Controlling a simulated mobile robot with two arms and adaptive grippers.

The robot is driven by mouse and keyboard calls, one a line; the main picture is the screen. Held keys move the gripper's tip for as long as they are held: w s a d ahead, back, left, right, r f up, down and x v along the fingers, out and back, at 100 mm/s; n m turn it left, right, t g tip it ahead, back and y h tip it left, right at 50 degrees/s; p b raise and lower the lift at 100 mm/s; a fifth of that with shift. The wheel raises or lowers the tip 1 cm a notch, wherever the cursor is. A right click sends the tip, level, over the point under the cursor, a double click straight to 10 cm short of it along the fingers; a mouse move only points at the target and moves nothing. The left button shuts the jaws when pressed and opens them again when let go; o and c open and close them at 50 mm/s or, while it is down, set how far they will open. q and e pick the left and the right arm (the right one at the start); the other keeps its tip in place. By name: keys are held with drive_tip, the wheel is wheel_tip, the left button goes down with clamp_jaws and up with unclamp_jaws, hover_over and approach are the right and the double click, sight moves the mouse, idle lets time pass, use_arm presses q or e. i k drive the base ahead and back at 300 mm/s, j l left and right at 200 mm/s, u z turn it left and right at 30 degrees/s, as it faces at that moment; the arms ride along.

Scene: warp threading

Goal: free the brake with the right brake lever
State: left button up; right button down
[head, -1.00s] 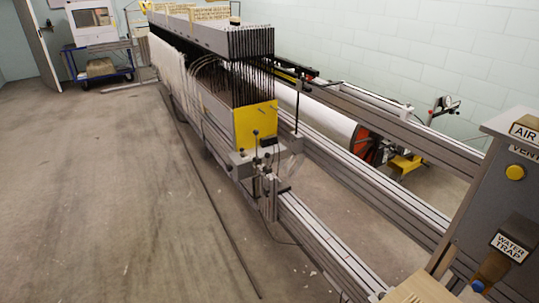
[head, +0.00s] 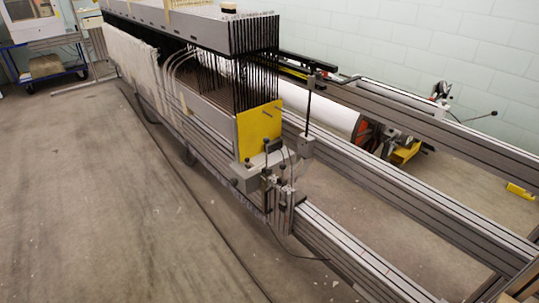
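Neither of my grippers is in view. A thin rod with a dark knob (head: 494,113) sticks out at the far right, behind the long grey rail and beside the end of the white roll (head: 335,117). It looks like a lever, but I cannot tell surely whether it is the right brake lever. An orange-red disc (head: 365,135) and a yellow part (head: 405,152) sit at the roll's end, partly hidden by the rail. Small black-knobbed handles (head: 265,182) stand on the mechanism below the yellow plate (head: 259,130).
The long loom frame with grey rails (head: 375,262) runs from upper left to lower right. Open concrete floor (head: 90,215) lies on the left. A blue cart (head: 45,78) stands at the back left. A yellow object (head: 520,190) lies on the floor at right.

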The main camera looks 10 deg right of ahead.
sight(282, 166)
drive_tip(key=i+l+u, duration=0.2)
drive_tip(key=i+l, duration=0.85)
drive_tip(key=i, duration=0.15)
drive_tip(key=i+l, duration=0.15)
drive_tip(key=l, duration=0.15)
